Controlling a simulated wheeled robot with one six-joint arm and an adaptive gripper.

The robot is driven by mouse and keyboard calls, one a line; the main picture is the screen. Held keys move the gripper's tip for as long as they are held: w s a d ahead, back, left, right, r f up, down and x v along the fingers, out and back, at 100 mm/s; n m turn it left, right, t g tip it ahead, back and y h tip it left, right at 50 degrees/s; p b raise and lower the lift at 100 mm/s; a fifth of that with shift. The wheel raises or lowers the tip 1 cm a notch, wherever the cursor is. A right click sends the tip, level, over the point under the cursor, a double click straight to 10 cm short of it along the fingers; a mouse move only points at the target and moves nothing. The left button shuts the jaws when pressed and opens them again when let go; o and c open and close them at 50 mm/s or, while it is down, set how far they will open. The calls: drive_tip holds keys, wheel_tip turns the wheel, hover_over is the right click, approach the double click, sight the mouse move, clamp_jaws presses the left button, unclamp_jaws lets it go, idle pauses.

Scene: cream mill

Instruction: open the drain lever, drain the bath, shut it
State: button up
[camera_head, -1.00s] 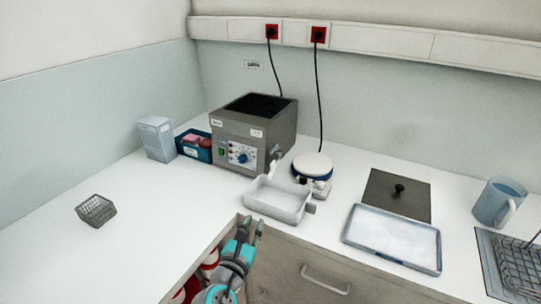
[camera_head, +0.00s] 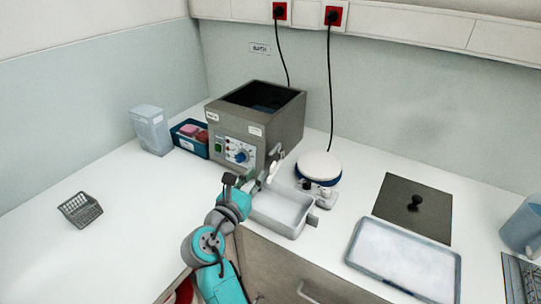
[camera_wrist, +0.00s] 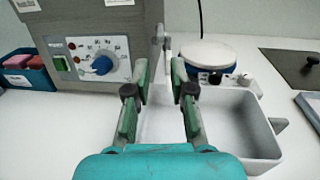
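The bath (camera_head: 255,128) is a grey box with an open dark top and a control panel with a blue knob; its front also fills the upper left of the wrist view (camera_wrist: 95,20). The pale drain lever (camera_head: 273,170) is on the bath's right front side, and shows upright beyond my fingertips in the wrist view (camera_wrist: 166,42). A white tray (camera_head: 300,232) stands below the drain. My gripper (camera_wrist: 160,75) is open and empty over the tray's left part, its fingers on either side of the lever in the wrist picture but apparently short of it.
A round white-topped device with a blue base (camera_head: 319,167) stands close right of the lever. A dark plate with a black knob (camera_head: 415,207) and a shallow tray (camera_head: 358,243) lie farther right. A wire basket (camera_head: 80,209) is at left, with clear counter around it.

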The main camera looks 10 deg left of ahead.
sight(270, 156)
drive_tip(key=x, duration=0.9)
clamp_jaws()
